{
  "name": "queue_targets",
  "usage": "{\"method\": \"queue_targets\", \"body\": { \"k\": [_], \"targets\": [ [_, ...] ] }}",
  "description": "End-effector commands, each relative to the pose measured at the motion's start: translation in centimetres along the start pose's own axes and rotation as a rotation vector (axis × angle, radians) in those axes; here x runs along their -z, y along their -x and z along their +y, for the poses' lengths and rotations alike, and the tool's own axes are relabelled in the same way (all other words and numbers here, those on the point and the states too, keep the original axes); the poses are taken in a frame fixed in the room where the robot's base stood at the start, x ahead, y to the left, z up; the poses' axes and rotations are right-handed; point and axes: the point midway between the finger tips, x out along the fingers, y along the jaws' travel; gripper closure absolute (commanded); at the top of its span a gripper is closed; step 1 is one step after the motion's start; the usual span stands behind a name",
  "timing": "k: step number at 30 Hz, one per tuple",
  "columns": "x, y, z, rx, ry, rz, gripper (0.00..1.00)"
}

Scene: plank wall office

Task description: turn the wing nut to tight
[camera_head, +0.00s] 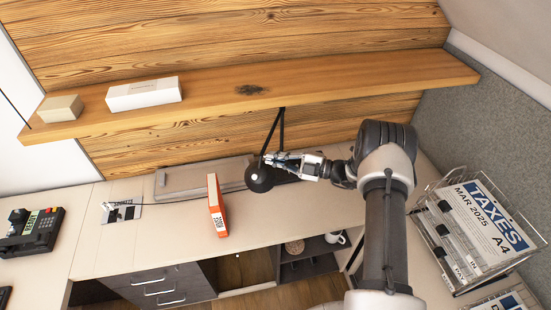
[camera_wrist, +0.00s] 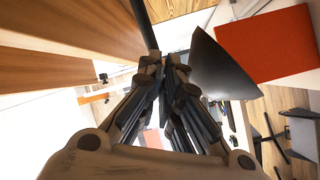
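A black desk lamp with a round head (camera_head: 259,179) stands under the shelf; its thin dark arm (camera_head: 276,128) rises above the head. In the wrist view its dark cone-shaped shade (camera_wrist: 222,68) is right of my fingertips, and a black rod (camera_wrist: 144,26) is just beyond them. My gripper (camera_head: 272,158) reaches in from the right, at the lamp just above its head. In the wrist view my gripper's fingertips (camera_wrist: 163,62) are close together with a narrow gap. I cannot make out the wing nut; whether anything is between the tips is hidden.
A wooden shelf (camera_head: 330,75) with two small boxes runs above the lamp. An orange book (camera_head: 216,205) stands on the desk (camera_head: 180,245) left of the lamp. A phone (camera_head: 32,234) is far left, and a wire paper tray (camera_head: 455,275) is right.

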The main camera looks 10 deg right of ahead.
Motion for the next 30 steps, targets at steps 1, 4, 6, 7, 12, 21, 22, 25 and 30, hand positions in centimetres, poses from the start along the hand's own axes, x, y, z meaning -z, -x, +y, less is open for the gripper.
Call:
{"method": "queue_targets", "body": {
  "k": [1,4,6,7,12,21,22,25,30],
  "targets": [
    [0.0,0.0,0.0,0.000,-0.002,0.000,1.00],
    [0.0,0.0,0.0,0.000,-0.002,0.000,0.88],
    [0.0,0.0,0.0,0.000,-0.001,0.000,0.84],
    [0.0,0.0,0.0,0.000,-0.001,0.000,0.82],
    [0.0,0.0,0.0,0.000,0.000,0.000,0.75],
    [0.0,0.4,0.0,-0.001,0.000,-0.001,0.75],
    [0.0,0.6,0.0,-0.001,0.000,-0.001,0.75],
    [-0.1,2.0,0.0,-0.002,0.000,-0.003,0.75],
    [-0.1,5.7,0.1,-0.003,0.000,-0.004,0.75]
  ]
}}
